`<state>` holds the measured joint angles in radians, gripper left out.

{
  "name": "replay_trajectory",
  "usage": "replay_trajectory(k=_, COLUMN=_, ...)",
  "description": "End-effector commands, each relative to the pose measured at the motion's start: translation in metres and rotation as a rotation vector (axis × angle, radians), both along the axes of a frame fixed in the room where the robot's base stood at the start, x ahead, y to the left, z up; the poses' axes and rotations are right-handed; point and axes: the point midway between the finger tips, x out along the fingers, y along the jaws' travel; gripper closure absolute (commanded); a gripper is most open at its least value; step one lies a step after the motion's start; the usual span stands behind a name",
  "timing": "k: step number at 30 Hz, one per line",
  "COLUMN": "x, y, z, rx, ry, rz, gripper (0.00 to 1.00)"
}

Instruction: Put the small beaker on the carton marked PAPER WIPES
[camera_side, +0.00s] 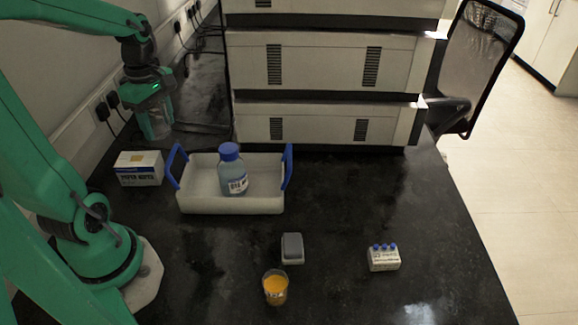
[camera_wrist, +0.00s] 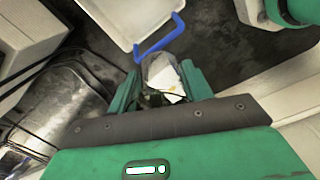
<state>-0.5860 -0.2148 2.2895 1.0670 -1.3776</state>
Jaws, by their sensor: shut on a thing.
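My gripper (camera_side: 155,112) is shut on the small beaker (camera_side: 157,127), a clear glass, and holds it raised at the left in the side view. In the wrist view the beaker (camera_wrist: 157,66) shows between the two fingers of my gripper (camera_wrist: 162,82), with a white patch at its middle. The carton marked PAPER WIPES (camera_side: 139,176) is a small white and blue box on the bench. In the side view it appears below the held beaker, with a clear gap in the picture between them. I cannot tell whether the beaker is directly over it.
A white tray (camera_side: 200,203) with blue handles stands right of the carton, holding a blue-capped bottle (camera_side: 232,172). A glass of orange liquid (camera_side: 275,289), a grey-topped block (camera_side: 292,248) and a blue-capped vial rack (camera_side: 384,260) stand in front. Stacked instruments (camera_side: 320,67) fill the back.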

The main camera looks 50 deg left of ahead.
Motion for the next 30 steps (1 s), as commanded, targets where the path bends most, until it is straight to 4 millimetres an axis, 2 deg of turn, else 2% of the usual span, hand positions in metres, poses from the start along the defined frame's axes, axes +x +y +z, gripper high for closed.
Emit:
replay_trajectory(k=5, x=-0.001, y=0.001, z=-0.001, rx=0.000, ry=0.000, rz=0.001, gripper=0.73)
replay_trajectory(k=11, x=-0.006, y=0.013, z=-0.008, rx=-0.002, ry=0.001, rz=0.004, gripper=0.73)
replay_trajectory(k=30, x=-0.042, y=0.091, z=-0.060, rx=-0.002, ry=0.001, rz=0.004, gripper=0.73)
